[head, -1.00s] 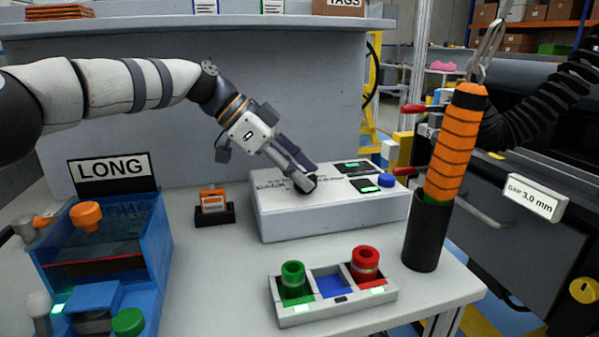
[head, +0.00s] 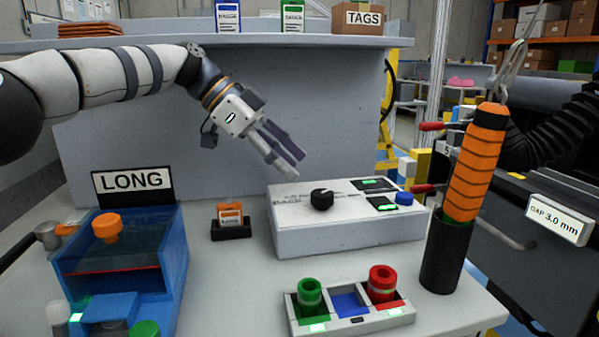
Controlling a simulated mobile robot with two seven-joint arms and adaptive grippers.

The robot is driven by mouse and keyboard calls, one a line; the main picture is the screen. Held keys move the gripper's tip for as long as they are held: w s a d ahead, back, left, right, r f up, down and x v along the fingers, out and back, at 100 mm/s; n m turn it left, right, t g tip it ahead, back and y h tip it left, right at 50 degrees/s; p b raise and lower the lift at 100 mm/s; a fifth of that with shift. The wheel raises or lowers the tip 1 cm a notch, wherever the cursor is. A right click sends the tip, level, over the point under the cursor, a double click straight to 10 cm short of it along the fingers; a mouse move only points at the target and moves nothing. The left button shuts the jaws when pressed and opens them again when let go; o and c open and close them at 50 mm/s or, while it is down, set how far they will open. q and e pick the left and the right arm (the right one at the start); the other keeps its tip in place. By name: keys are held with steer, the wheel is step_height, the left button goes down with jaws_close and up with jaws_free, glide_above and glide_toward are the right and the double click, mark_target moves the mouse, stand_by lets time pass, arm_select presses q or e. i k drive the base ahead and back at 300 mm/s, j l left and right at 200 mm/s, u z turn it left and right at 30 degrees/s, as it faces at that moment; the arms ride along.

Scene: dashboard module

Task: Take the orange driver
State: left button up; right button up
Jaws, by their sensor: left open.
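The orange driver (head: 476,165) has a thick orange grip with black bands. It stands nearly upright, leaning slightly right, in a black holder (head: 447,254) at the right of the bench; its lower end is hidden inside. A metal hook (head: 515,68) shows at its top. My left gripper (head: 287,163) is open and empty. It points down and to the right, above the back left of the white box, well left of the driver and apart from it. My right gripper is not in view.
The white box (head: 340,235) with a black knob (head: 321,199) stands between gripper and driver. In front is a tray (head: 352,323) with green and red rings (head: 381,283). Red-handled clamps (head: 425,188) are close behind the driver.

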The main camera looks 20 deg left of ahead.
mark_target(478, 156)
steer(key=k+l, duration=0.3)
steer(key=k, duration=0.15)
steer(key=k+l, duration=0.25)
steer(key=k, duration=0.2)
